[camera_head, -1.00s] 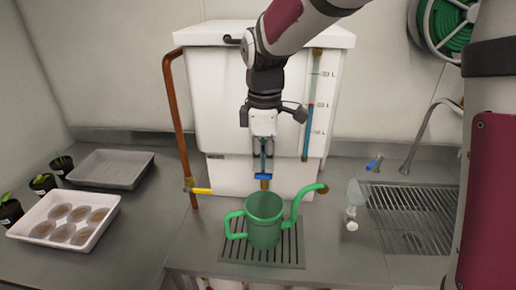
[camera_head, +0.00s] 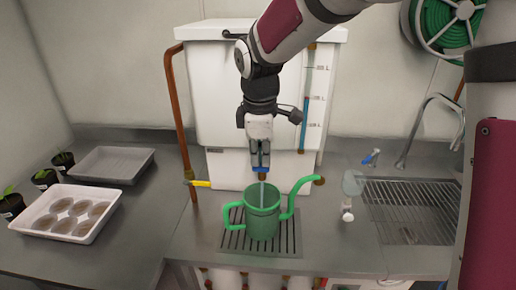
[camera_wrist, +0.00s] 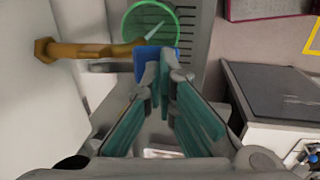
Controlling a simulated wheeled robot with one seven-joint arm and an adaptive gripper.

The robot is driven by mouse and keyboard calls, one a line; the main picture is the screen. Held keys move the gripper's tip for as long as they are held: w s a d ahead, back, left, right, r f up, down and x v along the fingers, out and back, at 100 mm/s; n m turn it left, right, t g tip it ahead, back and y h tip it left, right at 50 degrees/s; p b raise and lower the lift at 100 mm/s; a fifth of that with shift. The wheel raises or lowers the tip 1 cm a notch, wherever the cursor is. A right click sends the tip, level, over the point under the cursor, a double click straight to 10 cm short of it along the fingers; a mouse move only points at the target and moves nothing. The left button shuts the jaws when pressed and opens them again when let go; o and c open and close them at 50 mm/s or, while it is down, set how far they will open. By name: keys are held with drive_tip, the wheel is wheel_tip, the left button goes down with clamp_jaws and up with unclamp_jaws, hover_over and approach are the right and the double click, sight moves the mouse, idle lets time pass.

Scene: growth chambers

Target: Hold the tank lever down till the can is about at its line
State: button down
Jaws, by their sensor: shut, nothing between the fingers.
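The white tank (camera_head: 225,95) stands at the back of the bench, with a brass tap (camera_wrist: 80,50) low on its front. The tap's blue lever (camera_head: 260,169) is under my gripper (camera_head: 260,164). My gripper is shut and empty, pointing down, its fingertips against the lever in the wrist view (camera_wrist: 166,62). A thin pale stream of water (camera_head: 262,190) runs from the tap into the green can (camera_head: 261,222). The can stands upright below the tap, spout to the right, handle to the left. I cannot make out its fill line or water level.
The can stands on a slotted drain grate (camera_head: 232,240). A yellow-handled valve (camera_head: 198,184) on a copper pipe is at left. A sink with a wire rack (camera_head: 410,205) is at right. Trays (camera_head: 75,212) and seedling pots lie far left. A level tube (camera_head: 304,125) runs up the tank.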

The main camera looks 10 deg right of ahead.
drive_tip(key=shift+s+f+t+p, duration=0.3)
drive_tip(key=shift+f+t, duration=0.2)
drive_tip(key=shift+t, duration=0.2)
drive_tip(key=shift+f, duration=0.4)
idle(6.9)
